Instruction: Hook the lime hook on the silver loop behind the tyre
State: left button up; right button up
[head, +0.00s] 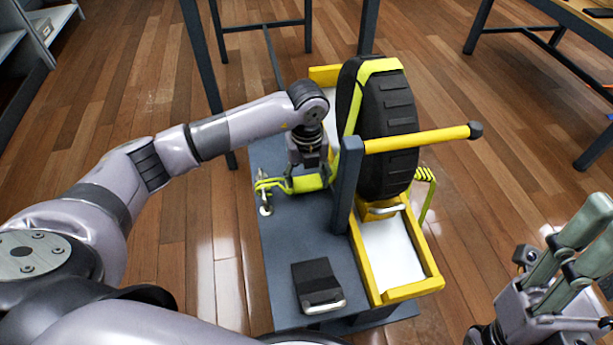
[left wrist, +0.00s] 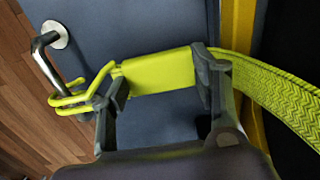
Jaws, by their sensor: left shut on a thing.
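The lime hook (left wrist: 82,98) is a bent double wire on a lime sleeve at the end of a lime strap (left wrist: 270,88). My left gripper (head: 307,184) is shut across the sleeve, and its fingers also show in the left wrist view (left wrist: 160,82). The silver loop (left wrist: 42,45) is a bent bar on a round flange; it shows in the head view (head: 264,208) on the grey plate, left of the tyre (head: 388,125). The hook's wires overlap the loop's near end; I cannot tell whether they go around it. My right gripper (head: 580,245) is away at the right, partly cut off.
The strap runs over the tyre, which stands in a yellow frame (head: 362,262). A yellow bar (head: 420,139) with a dark knob juts right from a grey post (head: 346,185). A dark block with a silver edge (head: 317,284) sits on the plate's near end. Lime wires (head: 426,178) show right of the tyre.

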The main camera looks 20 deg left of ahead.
pick_arm(q)
jog(key=o, duration=1.3)
jog(key=shift+o, duration=0.2)
